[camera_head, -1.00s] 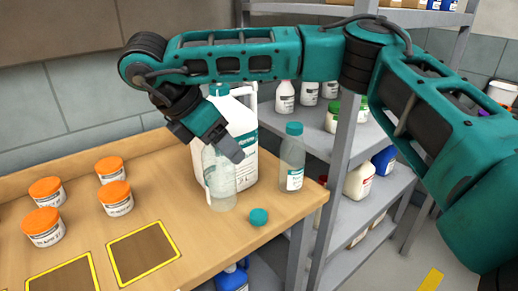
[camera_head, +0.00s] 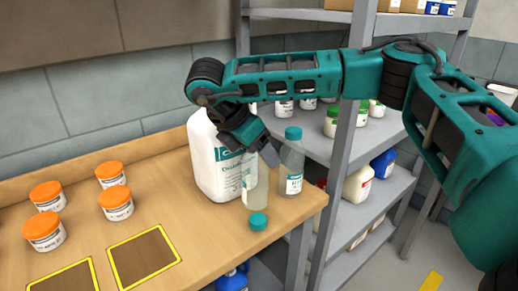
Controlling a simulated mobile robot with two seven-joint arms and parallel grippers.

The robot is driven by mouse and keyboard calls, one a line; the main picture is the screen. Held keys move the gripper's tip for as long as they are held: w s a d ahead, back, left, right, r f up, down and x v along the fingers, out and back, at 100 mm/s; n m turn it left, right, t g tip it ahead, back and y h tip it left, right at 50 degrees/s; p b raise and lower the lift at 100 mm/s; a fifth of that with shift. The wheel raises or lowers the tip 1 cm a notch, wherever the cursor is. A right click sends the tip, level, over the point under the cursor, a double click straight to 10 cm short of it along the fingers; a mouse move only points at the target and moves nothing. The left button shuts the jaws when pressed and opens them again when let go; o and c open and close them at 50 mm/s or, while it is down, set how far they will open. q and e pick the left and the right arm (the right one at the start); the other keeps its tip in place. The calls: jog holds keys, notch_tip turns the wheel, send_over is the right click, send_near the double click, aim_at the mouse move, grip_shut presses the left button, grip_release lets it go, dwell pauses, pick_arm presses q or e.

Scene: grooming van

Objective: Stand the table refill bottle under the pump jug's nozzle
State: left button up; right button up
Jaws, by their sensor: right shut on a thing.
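The white pump jug (camera_head: 207,165), with a teal-lettered label, stands just left of the bottle. My right arm and gripper hide its top, so no nozzle shows. My left gripper is not in view.
A capped clear bottle (camera_head: 291,165) stands right of the held one. Several orange-lidded jars (camera_head: 110,173) and yellow-edged mats (camera_head: 145,257) are on the left. A grey shelf rack (camera_head: 345,170) stands beyond the table's right edge.

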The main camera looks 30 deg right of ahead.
jog(key=shift+f, duration=0.1)
jog(key=shift+f+b, duration=0.45)
jog(key=shift+b, duration=0.2)
jog(key=o, duration=1)
jog(key=shift+r, duration=0.1)
jog(key=shift+c, duration=0.2)
jog(key=o, duration=0.4)
